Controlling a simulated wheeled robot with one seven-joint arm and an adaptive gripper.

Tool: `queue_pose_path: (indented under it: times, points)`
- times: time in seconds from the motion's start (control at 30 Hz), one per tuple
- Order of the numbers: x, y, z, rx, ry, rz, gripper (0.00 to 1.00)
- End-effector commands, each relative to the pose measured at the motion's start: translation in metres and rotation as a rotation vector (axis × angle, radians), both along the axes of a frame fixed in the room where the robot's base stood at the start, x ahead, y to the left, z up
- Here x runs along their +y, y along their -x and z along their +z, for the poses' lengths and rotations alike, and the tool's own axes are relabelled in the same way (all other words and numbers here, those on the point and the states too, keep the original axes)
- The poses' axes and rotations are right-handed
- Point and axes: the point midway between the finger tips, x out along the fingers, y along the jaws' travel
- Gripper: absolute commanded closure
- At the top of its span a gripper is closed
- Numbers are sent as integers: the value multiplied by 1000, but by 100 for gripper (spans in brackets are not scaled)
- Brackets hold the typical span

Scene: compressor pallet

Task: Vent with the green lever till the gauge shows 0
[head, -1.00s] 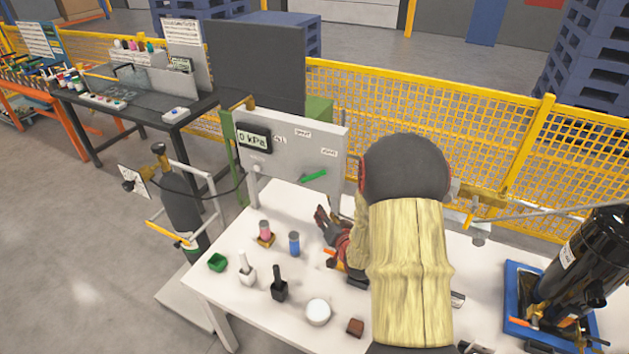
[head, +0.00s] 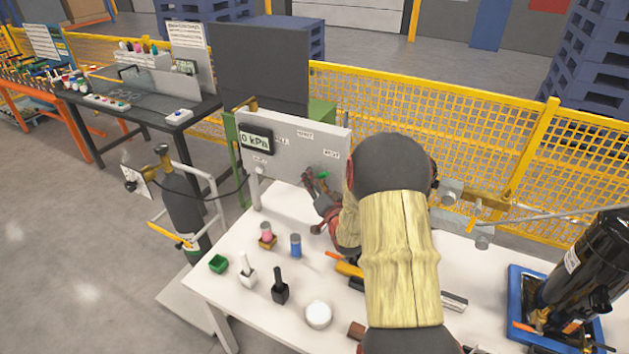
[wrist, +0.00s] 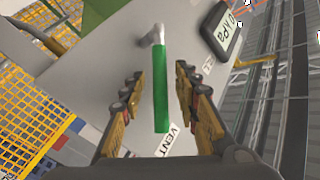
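The green lever (wrist: 161,90) stands on the grey panel (wrist: 125,50), between the two fingers of my gripper (wrist: 157,88) in the wrist view. A gap shows on each side of the lever, so my gripper is open around it and not visibly touching it. A VENT label (wrist: 167,141) is close to the lever's free end. The gauge (head: 255,140) at the panel's upper left reads 0 kPa in the head view. In the head view my gripper (head: 316,184) is in front of the panel and mostly hides the lever; only a small green part shows.
The white table (head: 235,294) holds a blue-capped bottle (head: 295,245), a pink-topped bottle (head: 266,232), a green tray (head: 218,263), a black bottle (head: 280,287) and a white round jar (head: 318,314). A gas cylinder (head: 182,205) stands at left. A yellow mesh fence (head: 420,110) runs behind.

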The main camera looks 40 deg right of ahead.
Motion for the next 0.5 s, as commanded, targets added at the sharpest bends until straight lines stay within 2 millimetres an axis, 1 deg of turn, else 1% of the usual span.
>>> queue_pose_path:
  times: [0.3,0.5]
  points:
    - [-1,-2,0,0,0,0,69]
    - [-1,-2,0,0,1,0,81]
